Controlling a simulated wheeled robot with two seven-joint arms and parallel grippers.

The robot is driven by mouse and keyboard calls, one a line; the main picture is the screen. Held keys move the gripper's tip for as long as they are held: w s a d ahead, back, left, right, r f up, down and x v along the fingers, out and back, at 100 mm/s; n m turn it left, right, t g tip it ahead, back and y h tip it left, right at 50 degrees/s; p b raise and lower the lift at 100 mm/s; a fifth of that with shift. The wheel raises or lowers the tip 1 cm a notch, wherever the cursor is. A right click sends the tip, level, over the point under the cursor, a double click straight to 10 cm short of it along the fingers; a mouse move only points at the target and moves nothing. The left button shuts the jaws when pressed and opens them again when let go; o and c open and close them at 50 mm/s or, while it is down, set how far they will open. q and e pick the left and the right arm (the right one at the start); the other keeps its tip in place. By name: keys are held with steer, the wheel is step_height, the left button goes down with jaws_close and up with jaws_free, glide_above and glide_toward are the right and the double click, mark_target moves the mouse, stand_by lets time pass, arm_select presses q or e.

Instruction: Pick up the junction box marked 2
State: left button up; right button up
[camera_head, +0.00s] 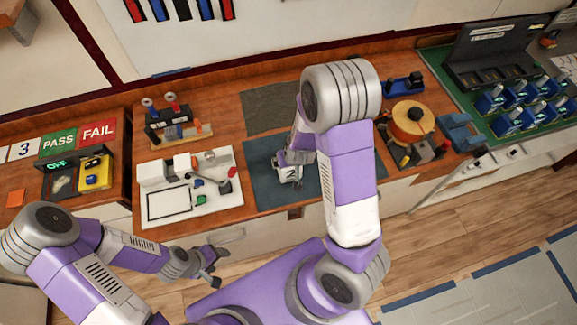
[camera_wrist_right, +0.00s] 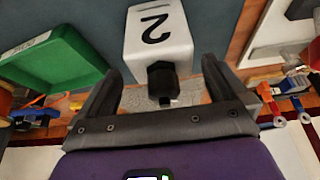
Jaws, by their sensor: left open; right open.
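The junction box marked 2 (camera_head: 289,174) is a small white box on a dark blue-grey mat (camera_head: 263,186), partly covered by my right arm. In the right wrist view the white box (camera_wrist_right: 158,33) shows its black 2 upside down, with a black fitting (camera_wrist_right: 161,80) on the side toward my gripper. My right gripper (camera_wrist_right: 162,67) is open, its fingers on either side of the black fitting, with gaps on both sides. In the head view my right gripper is mostly hidden by its arm. My left gripper (camera_head: 214,268) is open and empty, in front of the bench edge.
A green tray (camera_wrist_right: 62,62) lies left of the box in the right wrist view. A white board with small parts (camera_head: 182,204) is left of the mat. An orange spool (camera_head: 408,122) stands to the right. Several blue devices (camera_head: 510,120) sit on a green mat at far right.

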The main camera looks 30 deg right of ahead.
mark_target(287, 174)
steer(key=x, duration=0.4)
steer(key=shift+w+f, duration=0.1)
steer(key=shift+w, duration=0.05)
steer(key=shift+c, duration=0.5)
steer(key=c, duration=1.2)
